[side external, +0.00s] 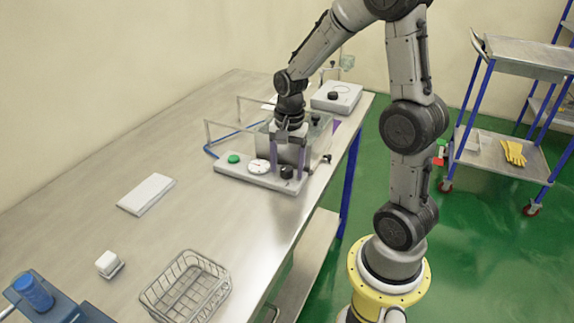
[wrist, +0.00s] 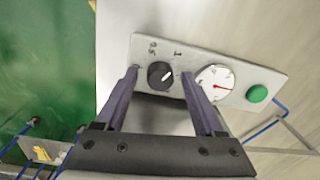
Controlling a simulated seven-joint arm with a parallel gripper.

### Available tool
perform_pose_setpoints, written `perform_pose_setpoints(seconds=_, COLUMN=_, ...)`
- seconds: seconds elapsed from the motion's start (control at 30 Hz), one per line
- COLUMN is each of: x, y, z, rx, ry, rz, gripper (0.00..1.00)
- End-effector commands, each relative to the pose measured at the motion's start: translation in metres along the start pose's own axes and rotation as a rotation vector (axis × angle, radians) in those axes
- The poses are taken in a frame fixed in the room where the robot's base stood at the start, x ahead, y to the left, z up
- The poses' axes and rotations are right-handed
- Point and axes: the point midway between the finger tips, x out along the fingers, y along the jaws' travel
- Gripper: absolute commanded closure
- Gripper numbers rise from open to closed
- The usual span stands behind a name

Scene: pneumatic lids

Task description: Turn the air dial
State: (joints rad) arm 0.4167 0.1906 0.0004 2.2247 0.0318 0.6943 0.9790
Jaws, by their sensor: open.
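The air dial is a black round knob (wrist: 160,76) on a pale control panel (wrist: 232,66). A white line on the knob points to the right and slightly up in the wrist view, and the marks 0.5 and 1 are printed beside it. In the side view the knob (side external: 286,172) is at the panel's right end. My gripper (wrist: 160,73) is open and points down at the panel. In the wrist view its fingers appear either side of the knob; I see no contact. My gripper (side external: 289,160) is just above and behind the knob in the side view.
A white gauge (wrist: 216,83) with a red needle and a green button (wrist: 257,94) share the panel. A clear tank (side external: 322,135) stands behind my gripper. A wire basket (side external: 185,289), a white block (side external: 109,264) and a flat white slab (side external: 146,193) lie on the table.

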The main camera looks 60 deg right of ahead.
Motion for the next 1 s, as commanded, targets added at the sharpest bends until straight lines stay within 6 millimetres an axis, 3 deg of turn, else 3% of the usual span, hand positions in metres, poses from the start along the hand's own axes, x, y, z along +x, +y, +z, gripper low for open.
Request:
perform_pose_setpoints(seconds=0.1, x=-0.0001, y=0.0, z=0.0, rx=0.0, ry=0.0, rz=0.0, gripper=0.31)
perform_pose_setpoints(seconds=0.5, x=-0.0005, y=0.0, z=-0.0001, rx=0.0, ry=0.0, rz=0.0, gripper=1.0)
perform_pose_setpoints(seconds=1.0, x=-0.0014, y=-0.0004, z=-0.0005, rx=-0.099, ry=-0.003, rz=-0.002, gripper=1.0)
